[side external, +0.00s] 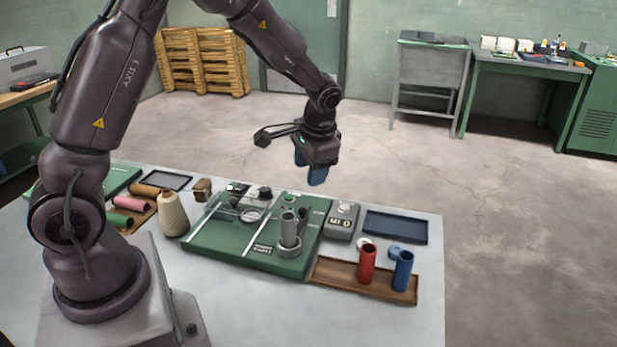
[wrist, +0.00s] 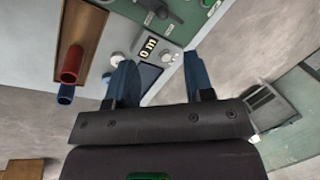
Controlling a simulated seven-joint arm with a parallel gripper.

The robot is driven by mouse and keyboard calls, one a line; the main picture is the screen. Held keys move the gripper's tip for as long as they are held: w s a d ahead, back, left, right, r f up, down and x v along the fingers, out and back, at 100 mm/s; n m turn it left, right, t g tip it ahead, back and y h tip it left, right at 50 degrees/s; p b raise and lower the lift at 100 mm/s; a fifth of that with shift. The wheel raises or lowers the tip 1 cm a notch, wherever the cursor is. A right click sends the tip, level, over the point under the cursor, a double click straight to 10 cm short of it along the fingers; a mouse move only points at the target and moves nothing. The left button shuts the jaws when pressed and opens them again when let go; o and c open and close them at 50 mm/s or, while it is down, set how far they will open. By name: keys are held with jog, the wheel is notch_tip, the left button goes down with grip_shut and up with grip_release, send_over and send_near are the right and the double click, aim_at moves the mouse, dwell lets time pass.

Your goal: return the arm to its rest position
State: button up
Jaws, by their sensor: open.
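My gripper (side external: 312,178) hangs in the air above the far side of the table, clear of everything on it. In the wrist view its two blue fingers (wrist: 160,75) are apart with nothing held between them. Below it on the white table stands a green machine plate (side external: 215,240) with a grey tube (side external: 289,225) upright in a round holder. A grey counter box (side external: 342,220) sits at the plate's right; it also shows between the fingers in the wrist view (wrist: 150,47).
A wooden tray (side external: 335,277) holds an upright red tube (side external: 367,264) and blue tube (side external: 403,270). A dark blue tray (side external: 395,227) lies behind. The air around my gripper is free.

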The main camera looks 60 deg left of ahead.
jog(key=s+d+r+t+h, duration=0.1)
jog(key=s+d+r+t, duration=0.1)
jog(key=s+d+r, duration=0.3)
jog(key=s+d+r+t+h, duration=0.2)
jog(key=s+d+r, duration=0.4)
jog(key=s+r, duration=0.6)
jog(key=shift+s+t, duration=0.8)
jog(key=shift+s, duration=0.4)
